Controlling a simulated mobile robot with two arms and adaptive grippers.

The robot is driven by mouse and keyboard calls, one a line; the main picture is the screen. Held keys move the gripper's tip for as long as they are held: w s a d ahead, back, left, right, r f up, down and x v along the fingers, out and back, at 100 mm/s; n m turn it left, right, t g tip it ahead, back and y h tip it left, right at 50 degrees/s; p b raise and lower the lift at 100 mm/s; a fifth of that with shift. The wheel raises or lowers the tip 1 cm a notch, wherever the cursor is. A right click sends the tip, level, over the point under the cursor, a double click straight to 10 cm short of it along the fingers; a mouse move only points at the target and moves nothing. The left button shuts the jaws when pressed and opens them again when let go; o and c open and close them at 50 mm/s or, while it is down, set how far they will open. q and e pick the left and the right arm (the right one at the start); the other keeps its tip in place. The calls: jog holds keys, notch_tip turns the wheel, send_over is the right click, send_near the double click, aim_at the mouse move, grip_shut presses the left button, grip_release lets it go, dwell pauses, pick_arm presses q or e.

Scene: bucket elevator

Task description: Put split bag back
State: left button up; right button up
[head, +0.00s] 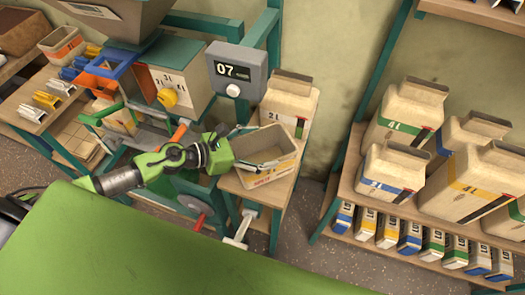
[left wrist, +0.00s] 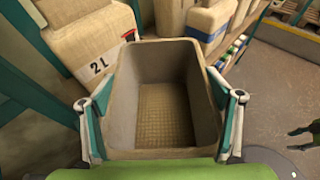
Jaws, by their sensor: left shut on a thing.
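My left gripper (head: 232,150) is shut on an open-topped tan bin (head: 264,170) with a yellow and red mark on its front. In the left wrist view the gripper's fingers (left wrist: 160,100) press the bin's two side walls, and the bin (left wrist: 150,154) looks empty inside. The bin is at the small wooden stand (head: 234,184); I cannot tell whether it rests on it or hangs just above. A closed tan 2L bag (head: 290,98) stands behind the bin and also shows in the left wrist view (left wrist: 85,42). No bag is plainly split.
Large tan bags, such as the 4L one (head: 403,118) and the blue-striped one (head: 393,172), stand on a shelf at the right, with several small packs below. A grey display (head: 238,70) reading 07 is behind my arm. A green surface (head: 170,250) fills the front.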

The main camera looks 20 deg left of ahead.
pick_arm(q)
jog(key=f, duration=0.3)
jog(key=shift+w+d, duration=0.2)
jog(key=shift+f, duration=0.25)
pick_arm(e)
jog(key=shift+d, duration=0.35)
pick_arm(q)
jog(key=shift+f, duration=0.15)
pick_arm(e)
jog(key=shift+f, duration=0.1)
pick_arm(q)
jog(key=o, duration=1.7)
jog(key=shift+f, duration=0.1)
jog(key=shift+c, duration=0.2)
jog(key=o, duration=0.4)
